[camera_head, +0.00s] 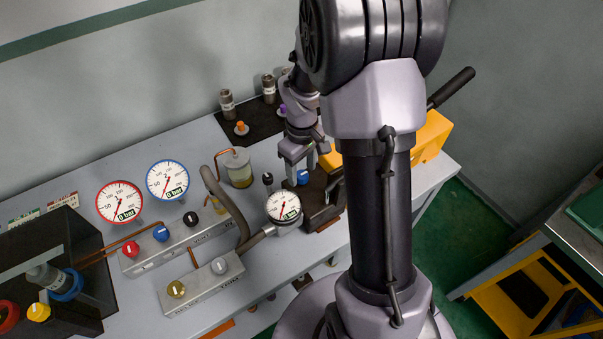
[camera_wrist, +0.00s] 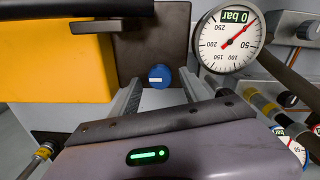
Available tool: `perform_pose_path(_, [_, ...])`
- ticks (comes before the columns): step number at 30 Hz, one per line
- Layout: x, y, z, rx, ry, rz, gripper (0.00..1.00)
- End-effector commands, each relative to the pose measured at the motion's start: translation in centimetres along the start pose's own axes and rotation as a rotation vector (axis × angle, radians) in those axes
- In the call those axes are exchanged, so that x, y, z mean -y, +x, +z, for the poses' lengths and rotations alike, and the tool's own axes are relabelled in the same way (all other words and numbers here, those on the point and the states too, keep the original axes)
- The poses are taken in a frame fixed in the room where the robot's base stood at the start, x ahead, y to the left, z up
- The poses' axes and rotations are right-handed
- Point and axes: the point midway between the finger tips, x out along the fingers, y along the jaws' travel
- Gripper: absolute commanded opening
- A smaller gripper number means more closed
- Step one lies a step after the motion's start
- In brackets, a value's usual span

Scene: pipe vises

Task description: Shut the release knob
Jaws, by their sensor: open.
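A round blue knob (camera_wrist: 160,76) with a white bar across its face sits on a dark block, framed between my fingers in the wrist view. It also shows in the head view (camera_head: 302,178), just below my gripper (camera_head: 297,158). My gripper is open and empty, its fingers (camera_wrist: 159,84) on either side of the knob in the picture. I cannot tell if they touch it. I cannot read which one is the release knob.
A white gauge (camera_wrist: 230,40) reading 0 bar stands close right of my gripper; it also shows in the head view (camera_head: 283,206). A yellow body (camera_wrist: 55,62) fills the wrist view's left. Two gauges, red-rimmed (camera_head: 120,202) and blue-rimmed (camera_head: 168,180), stand farther left on the bench.

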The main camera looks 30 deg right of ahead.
Motion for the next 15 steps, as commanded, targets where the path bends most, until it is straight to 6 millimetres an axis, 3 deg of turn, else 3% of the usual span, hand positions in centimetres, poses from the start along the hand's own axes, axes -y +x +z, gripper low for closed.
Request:
perform_pose_path(9, [0.01,0.52,0.02,0.000,0.000,0.000,0.54])
perform_pose_path(15, [0.01,0.50,0.02,0.000,0.000,0.000,0.16])
